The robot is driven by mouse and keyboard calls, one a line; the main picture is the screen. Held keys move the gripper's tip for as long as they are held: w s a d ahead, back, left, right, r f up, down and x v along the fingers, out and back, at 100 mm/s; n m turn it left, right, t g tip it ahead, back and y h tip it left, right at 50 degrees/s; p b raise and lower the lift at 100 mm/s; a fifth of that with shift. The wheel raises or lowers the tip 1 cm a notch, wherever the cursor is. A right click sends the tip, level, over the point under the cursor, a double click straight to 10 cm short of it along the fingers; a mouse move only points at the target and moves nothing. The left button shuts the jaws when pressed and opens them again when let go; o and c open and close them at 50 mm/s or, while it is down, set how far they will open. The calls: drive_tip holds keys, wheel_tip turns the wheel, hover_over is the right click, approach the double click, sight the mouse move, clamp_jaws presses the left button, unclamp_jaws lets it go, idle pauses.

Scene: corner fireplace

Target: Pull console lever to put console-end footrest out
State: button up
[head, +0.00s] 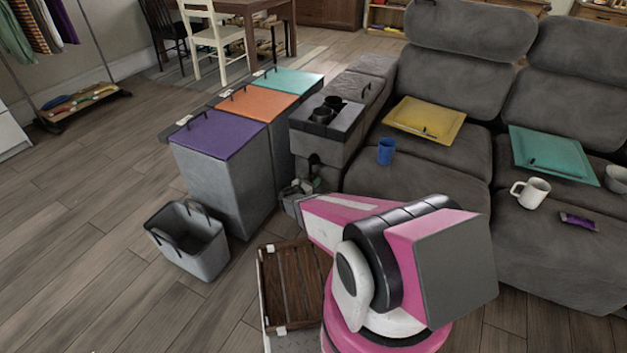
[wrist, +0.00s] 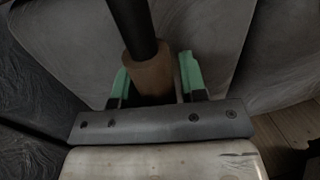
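The grey sofa's console (head: 313,148) stands at the sofa's left end, with a cup-holder top. A dark lever (head: 315,160) shows on its front. In the wrist view the lever is a black rod with a tan grip (wrist: 151,72). My gripper (wrist: 157,80) has its green fingers on either side of this grip. The left finger is close against it and a narrow gap shows at the right finger. In the head view my arm partly hides the gripper (head: 297,191) near the console's foot. The console-end footrest (head: 415,185) is flush with the sofa front.
Lidded bins (head: 225,175) stand left of the console, with a small open basket (head: 190,242) before them. A blue cup (head: 385,151) and a yellow tray (head: 452,131) sit on the console-end seat. The floor at left is mostly clear.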

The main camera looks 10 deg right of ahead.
clamp_jaws()
drive_tip(key=shift+s+a+r+g+y, duration=0.15)
drive_tip(key=shift+s+a+g+y, duration=0.3)
drive_tip(key=shift+s+y, duration=0.1)
drive_tip(key=shift+s+a+r+g+y, duration=0.15)
drive_tip(key=shift+s+a+g+y, duration=0.15)
drive_tip(key=shift+s+g+y, duration=0.2)
drive_tip(key=shift+s+a+r+n+g+y, duration=0.25)
drive_tip(key=shift+s+a+r+g+y, duration=0.1)
drive_tip(key=shift+s+a+g+y, duration=0.3)
drive_tip(key=shift+s+a+r+n+g+y, duration=0.3)
drive_tip(key=shift+s+a+g+y, duration=0.2)
drive_tip(key=shift+g+y, duration=0.2)
drive_tip(key=shift+s, duration=0.1)
